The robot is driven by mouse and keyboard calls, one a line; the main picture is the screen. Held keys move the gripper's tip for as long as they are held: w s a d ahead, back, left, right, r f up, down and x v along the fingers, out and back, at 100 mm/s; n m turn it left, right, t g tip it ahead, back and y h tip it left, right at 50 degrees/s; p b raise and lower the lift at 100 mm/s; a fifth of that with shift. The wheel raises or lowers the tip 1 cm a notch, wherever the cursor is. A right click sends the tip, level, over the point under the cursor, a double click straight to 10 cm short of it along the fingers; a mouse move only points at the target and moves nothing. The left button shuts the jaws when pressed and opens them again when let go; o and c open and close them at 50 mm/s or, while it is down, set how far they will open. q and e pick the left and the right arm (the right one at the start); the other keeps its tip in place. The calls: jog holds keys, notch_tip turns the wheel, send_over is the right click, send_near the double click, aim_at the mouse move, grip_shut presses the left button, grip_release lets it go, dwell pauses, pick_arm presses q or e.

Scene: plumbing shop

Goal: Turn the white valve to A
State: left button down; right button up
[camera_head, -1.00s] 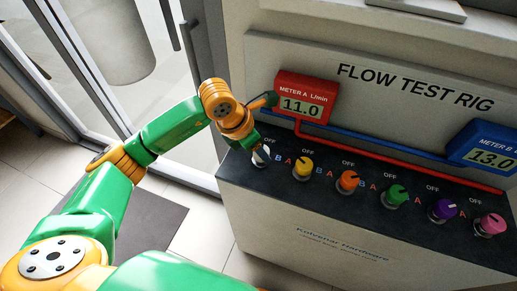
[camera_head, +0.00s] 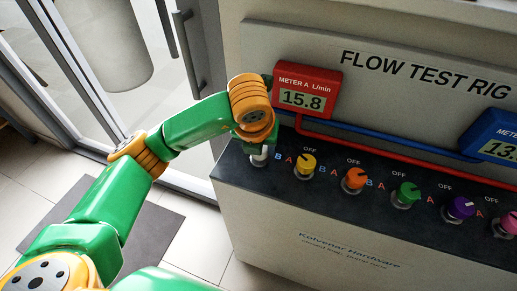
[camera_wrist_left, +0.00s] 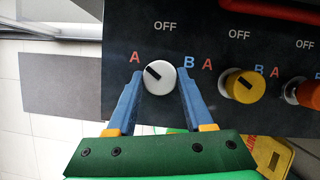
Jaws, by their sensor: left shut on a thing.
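The white valve (camera_wrist_left: 160,80) is a round knob at the left end of the rig's top, with A, OFF and B printed around it. Its black mark points up and left, toward the A, in the left wrist view. My left gripper (camera_wrist_left: 160,72) has its blue fingers on either side of the knob, shut on it. In the head view the white valve (camera_head: 258,160) is partly hidden below my left wrist. The red meter A (camera_head: 304,94) reads 15.8. My right gripper is not in view.
Yellow (camera_head: 305,164), orange (camera_head: 355,179), green (camera_head: 406,193), purple (camera_head: 459,208) and pink (camera_head: 510,222) knobs run to the right. A blue meter B (camera_head: 492,137) is cut by the frame edge. A glass door stands left, with a dark mat (camera_head: 150,225) on the floor.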

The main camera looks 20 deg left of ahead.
pick_arm(q)
jog(key=shift+n, duration=0.6)
jog(key=shift+c, duration=1.4)
grip_release()
jog(key=v, duration=0.7)
jog(key=shift+d+p, duration=0.15)
jog(key=shift+p, duration=0.3)
jog(key=shift+w, duration=0.1)
